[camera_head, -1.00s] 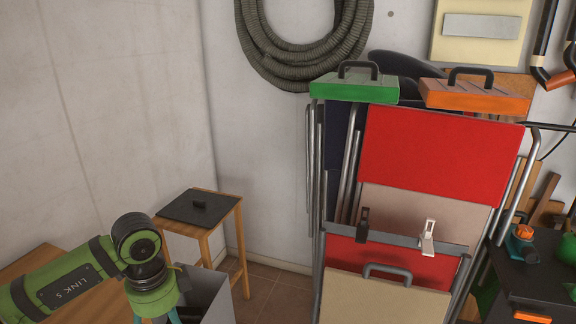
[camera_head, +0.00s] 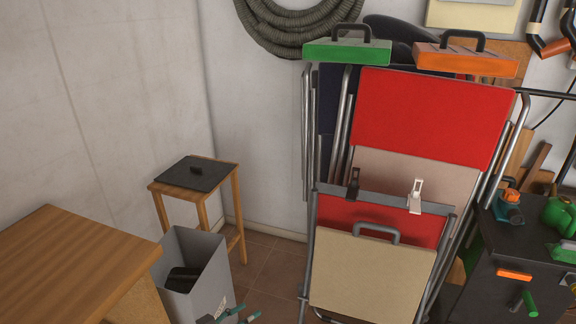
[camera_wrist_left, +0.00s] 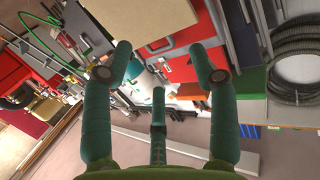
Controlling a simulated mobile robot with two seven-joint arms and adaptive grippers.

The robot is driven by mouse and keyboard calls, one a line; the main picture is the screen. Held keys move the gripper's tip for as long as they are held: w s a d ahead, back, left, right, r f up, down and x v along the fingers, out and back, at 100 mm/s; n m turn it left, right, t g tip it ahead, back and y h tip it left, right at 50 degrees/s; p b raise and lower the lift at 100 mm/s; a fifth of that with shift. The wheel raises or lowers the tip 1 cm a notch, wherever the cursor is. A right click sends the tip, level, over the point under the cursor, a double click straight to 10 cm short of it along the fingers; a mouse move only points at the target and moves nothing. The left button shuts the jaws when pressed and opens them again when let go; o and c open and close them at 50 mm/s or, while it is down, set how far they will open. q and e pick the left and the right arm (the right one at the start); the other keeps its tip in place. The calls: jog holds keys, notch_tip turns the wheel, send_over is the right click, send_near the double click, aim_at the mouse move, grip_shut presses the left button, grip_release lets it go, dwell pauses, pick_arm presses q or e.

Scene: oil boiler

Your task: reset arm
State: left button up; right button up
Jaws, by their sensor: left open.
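My left gripper (camera_wrist_left: 166,68) is open in the left wrist view. Its teal fingers are spread and nothing is between them. In the head view, small teal pieces at the bottom edge look like the left gripper's fingertips (camera_head: 240,317), low in front of the grey bin (camera_head: 212,262). The rest of the left arm is out of the head view. My right gripper is in neither view.
A wooden table (camera_head: 75,262) is at the left. A stool (camera_head: 240,215) with a dark lid (camera_head: 196,174) stands by the wall. Red folding chairs (camera_head: 430,118) lean at the centre right. A dark cabinet (camera_head: 510,265) stands at the right. Some tiled floor (camera_head: 275,270) is clear.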

pick_arm(q)
jog(key=s+a+f+n+g+y, duration=0.1)
jog(key=s+a+f+n+y, duration=0.3)
jog(key=s+f, duration=0.7)
jog(key=s+a+f+n+g+y, duration=0.2)
jog(key=s+a+f+y, duration=0.4)
jog(key=f, duration=0.8)
jog(key=s+a+f+g, duration=0.1)
jog(key=s+f+g, duration=0.2)
jog(key=s, duration=1.2)
jog(key=s+f+n+g+y+b, duration=0.1)
jog(key=s+f+g, duration=0.3)
jog(key=s, duration=1.1)
notch_tip(320, 180, down, 4)
jog(key=shift+a+r+n, duration=0.25)
jog(key=shift+a+n, duration=0.05)
jog(key=shift+a, duration=0.05)
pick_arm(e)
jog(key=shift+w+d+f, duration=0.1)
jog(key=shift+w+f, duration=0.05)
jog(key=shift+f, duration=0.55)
